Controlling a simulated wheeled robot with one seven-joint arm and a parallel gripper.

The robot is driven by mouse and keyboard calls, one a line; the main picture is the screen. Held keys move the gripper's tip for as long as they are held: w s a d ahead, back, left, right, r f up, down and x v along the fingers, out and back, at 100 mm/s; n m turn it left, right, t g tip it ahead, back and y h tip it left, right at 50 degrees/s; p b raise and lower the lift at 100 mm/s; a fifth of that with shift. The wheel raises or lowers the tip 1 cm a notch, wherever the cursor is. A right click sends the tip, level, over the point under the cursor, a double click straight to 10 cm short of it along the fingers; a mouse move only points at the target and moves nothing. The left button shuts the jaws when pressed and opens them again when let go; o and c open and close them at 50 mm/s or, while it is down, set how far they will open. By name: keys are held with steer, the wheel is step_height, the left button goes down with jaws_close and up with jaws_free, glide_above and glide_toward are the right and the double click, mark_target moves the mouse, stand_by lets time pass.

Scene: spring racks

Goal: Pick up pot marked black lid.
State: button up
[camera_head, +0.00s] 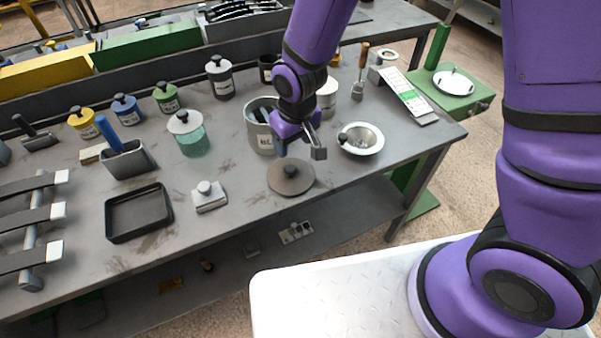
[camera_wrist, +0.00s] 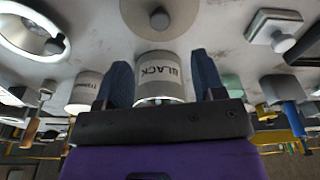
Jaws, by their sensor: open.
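The pot marked BLACK (camera_head: 257,132) is a grey cylinder standing open on the bench; its label reads clearly in the wrist view (camera_wrist: 160,72), where the picture is upside down. A round grey-brown lid (camera_head: 291,188) with a dark knob lies flat on the bench in front of the pot. It also shows at the top edge of the wrist view (camera_wrist: 148,22), partly cut off. My gripper (camera_head: 300,152) is open and empty, above and slightly behind the lid. In the wrist view its two dark blue fingers (camera_wrist: 160,82) stand apart, framing the pot.
A white-rimmed bowl (camera_head: 363,148) stands right of the lid. A small white block with a knob (camera_head: 209,200) and a black tray (camera_head: 138,235) lie to the left. A jar with a pale lid (camera_head: 192,143) stands behind them. The bench's front edge is close to the lid.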

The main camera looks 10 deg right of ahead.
mark_target(290, 168)
steer(key=f, duration=0.6)
steer(key=shift+w+a+f, duration=0.2)
steer(key=shift+a+f, duration=0.05)
steer(key=shift+f, duration=0.15)
steer(key=shift+w+a+f, duration=0.1)
steer(key=shift+w+f, duration=0.15)
steer(key=shift+f, duration=0.6)
steer(key=shift+w+f, duration=0.2)
steer(key=shift+f, duration=0.7)
steer(key=shift+w+a+f, duration=0.1)
steer(key=shift+w+f, duration=0.15)
steer(key=shift+f, duration=0.6)
steer(key=c, duration=1)
steer(key=shift+c, duration=0.2)
steer(key=shift+r, duration=0.1)
